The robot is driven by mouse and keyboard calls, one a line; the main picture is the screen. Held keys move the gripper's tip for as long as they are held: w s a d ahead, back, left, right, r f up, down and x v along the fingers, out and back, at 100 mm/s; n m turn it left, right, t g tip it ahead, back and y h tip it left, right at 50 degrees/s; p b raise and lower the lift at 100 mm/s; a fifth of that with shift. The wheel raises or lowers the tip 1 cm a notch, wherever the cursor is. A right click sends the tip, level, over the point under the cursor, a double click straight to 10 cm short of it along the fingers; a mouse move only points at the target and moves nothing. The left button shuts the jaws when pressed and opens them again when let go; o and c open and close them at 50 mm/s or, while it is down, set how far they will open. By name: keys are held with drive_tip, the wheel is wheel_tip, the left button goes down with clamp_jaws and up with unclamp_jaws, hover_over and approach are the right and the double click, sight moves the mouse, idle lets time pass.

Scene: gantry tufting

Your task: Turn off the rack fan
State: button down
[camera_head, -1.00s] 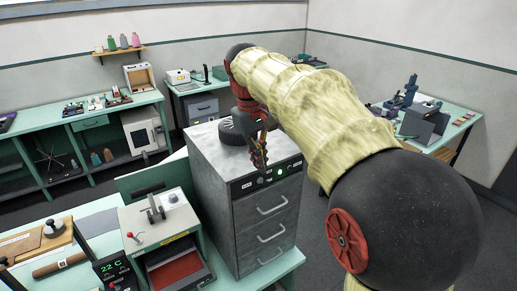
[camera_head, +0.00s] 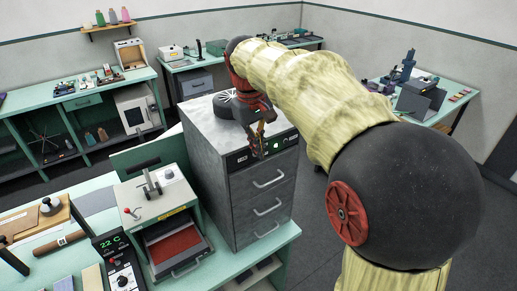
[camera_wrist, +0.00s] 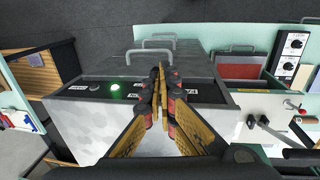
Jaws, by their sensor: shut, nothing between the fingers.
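The grey metal rack (camera_head: 215,170) has several drawers with bar handles and a dark control strip (camera_head: 241,159) along its top front. A round dark fan-like unit (camera_head: 226,106) sits on top, partly behind my arm. A green light (camera_head: 276,146) glows on the strip; it also shows in the wrist view (camera_wrist: 113,86). My gripper (camera_head: 258,153) is shut and empty, its tips at the strip just left of the light. In the wrist view my gripper (camera_wrist: 162,72) covers the middle of the strip, right of the light. I cannot tell whether it touches. Any control behind the fingers is hidden.
Left of the rack, on the same green bench, stands a press-like machine (camera_head: 160,198) with a red-lined drawer. A temperature box (camera_head: 116,262) reading 22 C stands in front. Open floor (camera_head: 325,215) lies right of the rack. More benches line the walls.

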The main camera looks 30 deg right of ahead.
drive_tip(key=shift+s, duration=0.2)
drive_tip(key=shift+s+f+t+b, duration=0.3)
drive_tip(key=shift+t+b, duration=0.6)
drive_tip(key=shift+b, duration=0.85)
drive_tip(key=shift+f+b, duration=0.15)
drive_tip(key=shift+b, duration=0.15)
drive_tip(key=t+b, duration=0.2)
drive_tip(key=b, duration=0.2)
drive_tip(key=s+f+t+b, duration=0.1)
drive_tip(key=t+b, duration=0.1)
drive_tip(key=b, duration=0.2)
drive_tip(key=shift+f+m, duration=0.15)
drive_tip(key=shift+m, duration=0.15)
drive_tip(key=shift+r+p, duration=0.45)
drive_tip(key=shift+r, duration=0.35)
